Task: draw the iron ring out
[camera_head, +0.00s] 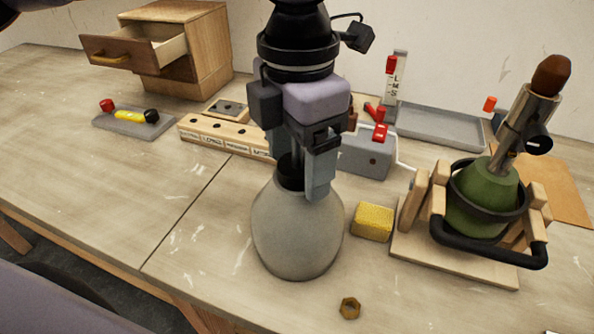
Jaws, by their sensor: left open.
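My left gripper (297,176) points down at the top of a round grey vase-like body (297,236) on the table. Its jaws are open, with the fingers at the dark neck (289,182) of the vase. The gripper hides much of the neck, and I cannot tell whether it touches. I see no separate iron ring there. A black ring (465,204) goes around a green lamp body (482,196) in a wooden cradle (455,262) at the right. My right gripper is not in view.
A yellow sponge-like block (373,221) and a brass hex nut (349,307) lie right of the vase. Behind stand a labelled wooden block (222,135), a grey box (366,158), a tray (445,130) and a cabinet with an open drawer (133,52). The left table is mostly clear.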

